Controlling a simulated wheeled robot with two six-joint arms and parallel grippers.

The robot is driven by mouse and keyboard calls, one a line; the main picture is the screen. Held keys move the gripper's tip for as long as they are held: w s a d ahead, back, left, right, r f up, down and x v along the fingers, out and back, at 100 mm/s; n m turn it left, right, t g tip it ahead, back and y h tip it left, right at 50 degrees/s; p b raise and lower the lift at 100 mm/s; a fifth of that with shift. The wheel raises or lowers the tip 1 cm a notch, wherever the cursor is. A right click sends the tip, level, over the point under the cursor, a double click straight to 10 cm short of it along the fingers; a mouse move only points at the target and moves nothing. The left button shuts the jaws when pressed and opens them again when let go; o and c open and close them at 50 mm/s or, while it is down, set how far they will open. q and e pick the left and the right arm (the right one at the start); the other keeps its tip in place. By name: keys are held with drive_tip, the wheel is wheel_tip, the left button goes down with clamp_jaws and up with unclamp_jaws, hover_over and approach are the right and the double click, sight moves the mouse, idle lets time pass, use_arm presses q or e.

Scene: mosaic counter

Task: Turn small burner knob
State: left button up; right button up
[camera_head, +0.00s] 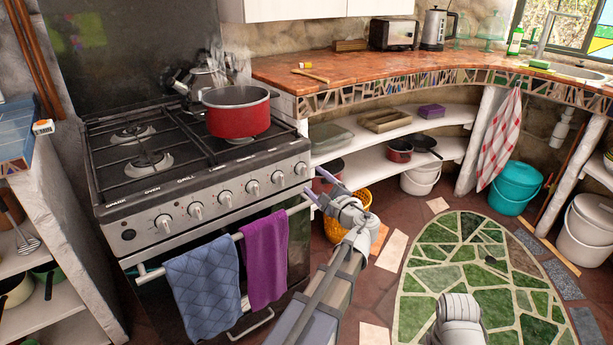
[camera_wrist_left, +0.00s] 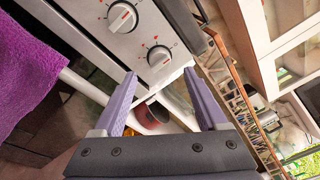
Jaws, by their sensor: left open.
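The stove's front panel (camera_head: 215,205) carries a row of several silver knobs, and I cannot tell from labels which is the small burner knob. The rightmost knob (camera_head: 301,169) and its neighbour (camera_head: 279,178) are closest to my left gripper (camera_head: 317,183). My left gripper is open and empty, just right of the panel's right end. In the left wrist view, the rightmost knob (camera_wrist_left: 158,56) shows beyond and between the fingertips (camera_wrist_left: 160,74), apart from them. The neighbouring knob (camera_wrist_left: 122,16) is at upper left. My right gripper is out of the picture.
A red pot (camera_head: 238,118) and a kettle (camera_head: 200,80) stand on the stove. A blue towel (camera_head: 205,290) and a purple towel (camera_head: 264,260) hang on the oven handle (camera_head: 225,240) below the knobs.

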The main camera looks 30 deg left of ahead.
sight(305, 172)
use_arm(q)
drive_tip(key=x, duration=0.5)
drive_tip(key=shift+w+a, duration=0.15)
drive_tip(key=shift+a, duration=0.15)
clamp_jaws()
idle(0.4)
